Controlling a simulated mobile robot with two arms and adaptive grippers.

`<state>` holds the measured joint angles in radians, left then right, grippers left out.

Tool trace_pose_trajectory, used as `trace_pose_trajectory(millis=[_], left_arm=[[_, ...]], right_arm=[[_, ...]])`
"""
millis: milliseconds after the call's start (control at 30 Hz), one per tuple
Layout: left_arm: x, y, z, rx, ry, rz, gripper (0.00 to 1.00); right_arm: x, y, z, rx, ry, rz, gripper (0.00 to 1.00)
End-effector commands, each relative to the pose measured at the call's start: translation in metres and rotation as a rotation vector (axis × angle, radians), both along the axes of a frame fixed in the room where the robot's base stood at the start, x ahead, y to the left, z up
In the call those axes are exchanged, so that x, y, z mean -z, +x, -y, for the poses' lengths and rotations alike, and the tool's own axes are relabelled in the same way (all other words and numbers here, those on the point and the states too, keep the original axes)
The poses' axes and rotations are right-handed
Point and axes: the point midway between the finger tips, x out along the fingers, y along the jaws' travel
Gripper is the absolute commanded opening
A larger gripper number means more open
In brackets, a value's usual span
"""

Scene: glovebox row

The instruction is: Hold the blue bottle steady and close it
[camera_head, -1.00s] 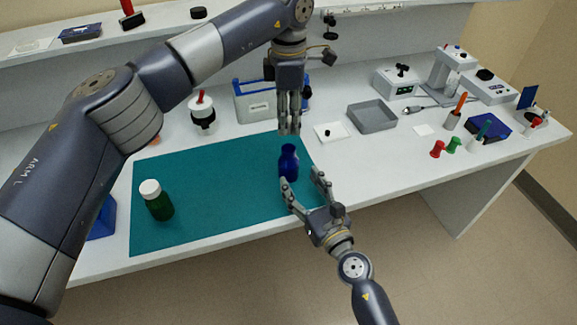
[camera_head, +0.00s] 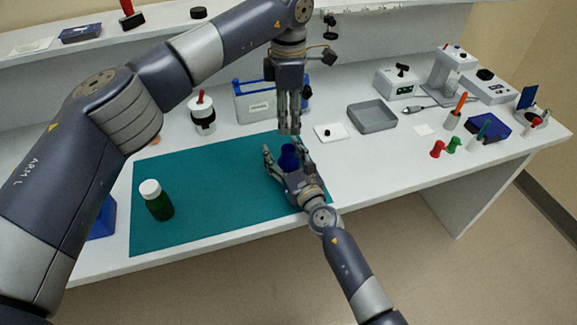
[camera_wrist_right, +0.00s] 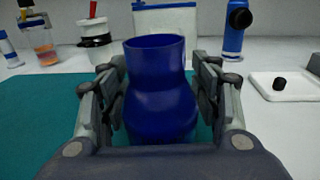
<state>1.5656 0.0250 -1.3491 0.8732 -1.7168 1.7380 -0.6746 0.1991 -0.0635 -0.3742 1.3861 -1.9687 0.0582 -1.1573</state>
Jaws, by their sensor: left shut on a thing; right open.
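The blue bottle (camera_head: 288,157) stands upright on the teal mat (camera_head: 220,195); in the right wrist view the blue bottle (camera_wrist_right: 160,90) shows an uncapped, open mouth. My right gripper (camera_head: 284,149) is open around it, with one finger on each side; in the right wrist view my right gripper (camera_wrist_right: 160,75) leaves small gaps beside the bottle. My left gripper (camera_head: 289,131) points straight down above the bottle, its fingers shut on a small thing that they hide. I cannot make out a cap there.
A green bottle with a white cap (camera_head: 156,200) stands at the mat's left. A white dish (camera_head: 332,137) with a small black piece, a grey tray (camera_head: 372,115) and a blue-rimmed box (camera_head: 252,103) are behind. The mat between the two bottles is clear.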

Motion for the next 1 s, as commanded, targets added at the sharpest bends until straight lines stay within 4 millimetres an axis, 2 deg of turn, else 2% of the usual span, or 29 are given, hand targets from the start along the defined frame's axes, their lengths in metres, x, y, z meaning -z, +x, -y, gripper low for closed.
trace_pose_trajectory(millis=[333,367,600,1000], left_arm=[[-0.0001,0.0,0.0001,0.0,0.0,0.0,0.25],[-0.0001,0.0,0.0001,0.0,0.0,0.0,0.25],[-0.0001,0.0,0.0001,0.0,0.0,0.0,0.25],[0.0001,0.0,0.0001,0.0,0.0,0.0,0.25]], right_arm=[[0.0003,0.0025,-0.0007,0.001,0.0,-0.001,0.58],[0.0002,0.0025,-0.0007,0.001,0.0,0.0,0.53],[0.0003,0.0024,-0.0007,0.001,-0.001,0.0,0.0],[0.0004,0.0023,-0.0007,0.0,-0.001,0.0,0.0]])
